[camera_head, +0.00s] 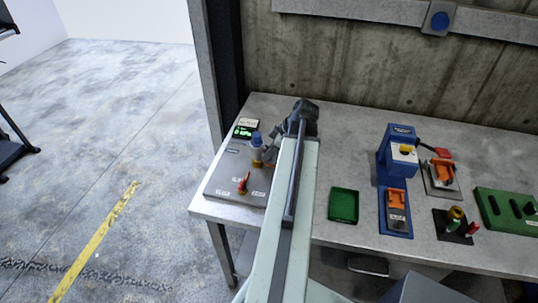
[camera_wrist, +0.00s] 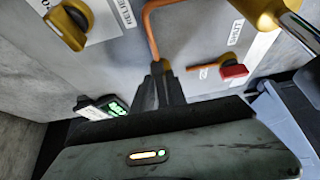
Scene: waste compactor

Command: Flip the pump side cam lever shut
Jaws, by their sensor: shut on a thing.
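My gripper (camera_wrist: 160,82) is in the middle of the wrist view, with its two dark fingers close together. The fingertips meet the lower end of a thin orange bent lever (camera_wrist: 151,38), which runs up and then right toward a yellow fitting (camera_wrist: 258,10). I cannot tell whether this is the pump side cam lever. An orange part shows by the fingers. The contact itself is small and partly hidden there.
A red-tipped lever (camera_wrist: 235,71) and a yellow knob (camera_wrist: 68,25) by a RELIEF label stand on the panel. A green-lit display (camera_head: 245,127) is at its back. A green tray (camera_head: 343,206), blue device (camera_head: 394,170) and green block (camera_head: 510,212) are to the right.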

